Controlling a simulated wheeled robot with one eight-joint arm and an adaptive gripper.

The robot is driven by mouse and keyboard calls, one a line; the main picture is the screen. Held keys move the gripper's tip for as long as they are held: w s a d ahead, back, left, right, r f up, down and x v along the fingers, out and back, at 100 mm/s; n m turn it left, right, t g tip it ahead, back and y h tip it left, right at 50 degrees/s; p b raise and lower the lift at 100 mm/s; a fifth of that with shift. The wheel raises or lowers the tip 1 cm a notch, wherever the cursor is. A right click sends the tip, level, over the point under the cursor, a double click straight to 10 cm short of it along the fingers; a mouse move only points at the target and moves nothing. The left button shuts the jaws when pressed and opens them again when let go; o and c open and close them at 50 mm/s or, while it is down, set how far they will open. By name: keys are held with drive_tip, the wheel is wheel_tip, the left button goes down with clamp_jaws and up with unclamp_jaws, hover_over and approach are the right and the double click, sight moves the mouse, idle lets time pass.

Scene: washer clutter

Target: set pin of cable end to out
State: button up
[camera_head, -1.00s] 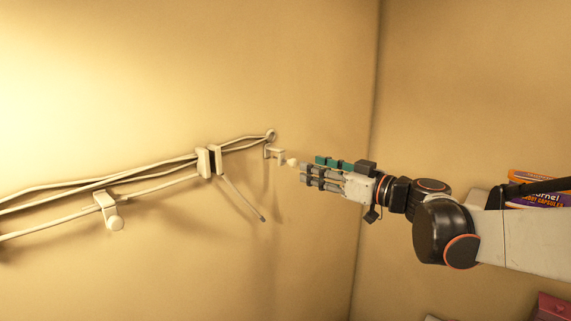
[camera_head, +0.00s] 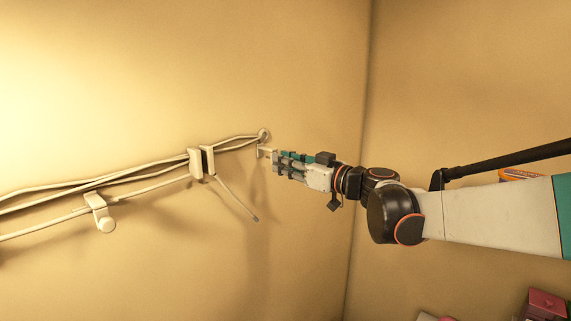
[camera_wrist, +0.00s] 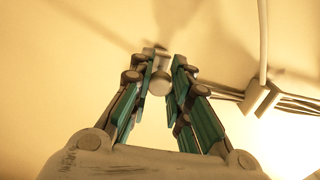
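A small white bracket (camera_head: 264,151) is fixed on the wall at the right end of the cable run. Its round, pin-like knob (camera_wrist: 160,84) shows in the wrist view between my fingertips. My gripper (camera_head: 276,160) is at this bracket, its fingers pointing left along the wall; it also shows in the wrist view (camera_wrist: 163,72). The fingers are apart, one on each side of the knob, and narrow toward their tips. I cannot tell whether they touch it. In the head view the fingers hide the knob.
White cables (camera_head: 75,192) run along the wall through a double clip (camera_head: 201,161). A thin rod (camera_head: 237,198) hangs down from near the clip. The wall below is clear.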

drive_tip(key=shift+b+v, duration=0.45)
drive_tip(key=shift+v, duration=0.45)
clamp_jaws()
drive_tip(key=shift+f, duration=0.1)
drive_tip(key=o, duration=0.7)
unclamp_jaws()
drive_tip(key=shift+o, duration=0.8)
drive_tip(key=shift+s+d, duration=0.1)
